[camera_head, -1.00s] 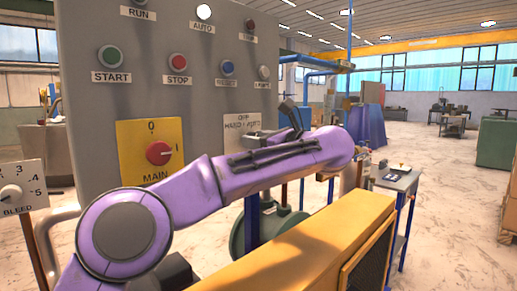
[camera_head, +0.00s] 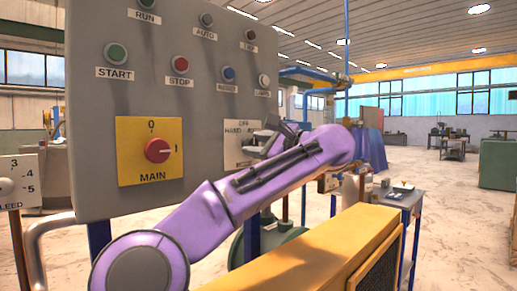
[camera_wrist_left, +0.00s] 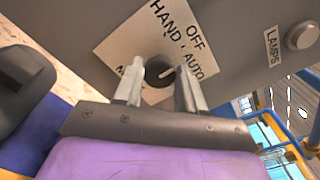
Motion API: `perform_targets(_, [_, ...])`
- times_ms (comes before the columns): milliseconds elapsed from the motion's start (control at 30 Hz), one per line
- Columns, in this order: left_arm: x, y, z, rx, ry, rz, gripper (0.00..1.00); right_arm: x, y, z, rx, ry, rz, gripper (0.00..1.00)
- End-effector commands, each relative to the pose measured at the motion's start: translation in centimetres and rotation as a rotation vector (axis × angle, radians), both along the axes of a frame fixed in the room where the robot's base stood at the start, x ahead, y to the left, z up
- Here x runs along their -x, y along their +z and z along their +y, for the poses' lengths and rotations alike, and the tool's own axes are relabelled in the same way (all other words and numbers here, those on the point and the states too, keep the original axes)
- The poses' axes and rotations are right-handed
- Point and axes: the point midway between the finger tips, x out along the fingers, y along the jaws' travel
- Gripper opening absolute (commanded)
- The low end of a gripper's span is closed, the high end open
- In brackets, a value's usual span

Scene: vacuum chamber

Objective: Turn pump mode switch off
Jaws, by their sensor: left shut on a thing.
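The pump mode switch is a dark round knob (camera_wrist_left: 158,70) on a white plate lettered HAND, OFF, AUTO (camera_wrist_left: 150,32) in the left wrist view. A short light mark on the knob points right, toward the lettering; I cannot tell exactly which word it meets. My left gripper (camera_wrist_left: 154,80) is shut on the knob, one finger on each side. In the head view my left gripper (camera_head: 270,138) is at the plate (camera_head: 241,130), and the knob is hidden behind it. The AUTO lamp (camera_head: 207,20) is grey and unlit. My right gripper is out of view.
The grey panel (camera_head: 90,130) also holds a red MAIN switch (camera_head: 157,150), a START button (camera_head: 116,54), a STOP button (camera_head: 180,64) and a LAMPS button (camera_wrist_left: 301,35). A yellow-topped cabinet (camera_head: 320,250) stands below my left arm.

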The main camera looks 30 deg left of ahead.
Motion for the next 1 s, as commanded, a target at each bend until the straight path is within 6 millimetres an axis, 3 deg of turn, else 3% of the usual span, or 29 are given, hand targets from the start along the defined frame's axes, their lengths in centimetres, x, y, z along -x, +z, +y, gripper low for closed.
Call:
perform_targets(433, [0.0,0.0,-0.1,0.003,0.0,-0.009,0.1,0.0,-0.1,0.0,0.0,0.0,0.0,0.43])
perform_targets(467, [0.0,0.0,-0.1,0.003,0.0,-0.009,0.5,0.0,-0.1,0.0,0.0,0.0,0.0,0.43])
perform_targets(500, [0.0,0.0,-0.1,0.003,0.0,-0.008,0.63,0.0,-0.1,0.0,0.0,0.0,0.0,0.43])
perform_targets(833, [0.1,0.0,-0.3,0.002,-0.001,-0.009,0.65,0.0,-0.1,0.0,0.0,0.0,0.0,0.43])
perform_targets(1000, [1.1,0.0,-3.2,0.0,-0.003,-0.012,0.65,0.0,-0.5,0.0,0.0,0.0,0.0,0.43])
